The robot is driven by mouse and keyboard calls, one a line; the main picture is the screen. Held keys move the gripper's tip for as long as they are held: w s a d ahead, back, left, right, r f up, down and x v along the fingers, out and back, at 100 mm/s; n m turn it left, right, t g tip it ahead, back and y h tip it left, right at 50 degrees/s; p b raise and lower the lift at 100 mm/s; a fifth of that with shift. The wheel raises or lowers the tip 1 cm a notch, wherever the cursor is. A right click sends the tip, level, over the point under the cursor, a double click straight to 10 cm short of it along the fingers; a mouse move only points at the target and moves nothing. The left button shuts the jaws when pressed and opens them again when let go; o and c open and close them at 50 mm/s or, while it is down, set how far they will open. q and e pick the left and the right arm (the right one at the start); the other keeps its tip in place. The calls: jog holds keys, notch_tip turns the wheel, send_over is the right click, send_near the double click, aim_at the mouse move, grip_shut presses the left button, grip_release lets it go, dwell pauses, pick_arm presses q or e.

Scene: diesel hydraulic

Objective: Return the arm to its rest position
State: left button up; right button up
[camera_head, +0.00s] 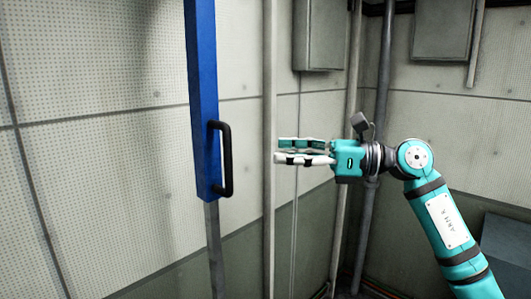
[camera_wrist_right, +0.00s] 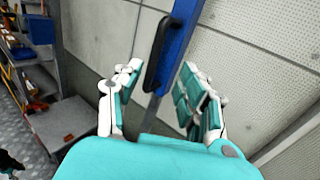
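My right gripper (camera_head: 283,152) is at the middle right of the head view, on a teal arm that comes in from the lower right. Its fingers point left toward a black handle (camera_head: 226,158) on a tall blue panel edge (camera_head: 204,90). A gap shows between the fingertips and the handle in the head view. In the right wrist view the fingers (camera_wrist_right: 160,85) are spread apart, with nothing held between them. The black handle (camera_wrist_right: 158,52) and the blue panel (camera_wrist_right: 185,20) show beyond them. My left gripper is not in view.
Pale perforated wall panels (camera_head: 100,60) fill the background. Vertical pipes (camera_head: 269,120) run behind the gripper. Grey boxes (camera_head: 321,35) hang on the wall at the upper right. In the right wrist view, shelving (camera_wrist_right: 30,60) with a blue bin (camera_wrist_right: 40,30) stands at the left.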

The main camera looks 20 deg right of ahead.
jog(key=shift+s+d, duration=0.15)
jog(key=shift+d, duration=0.2)
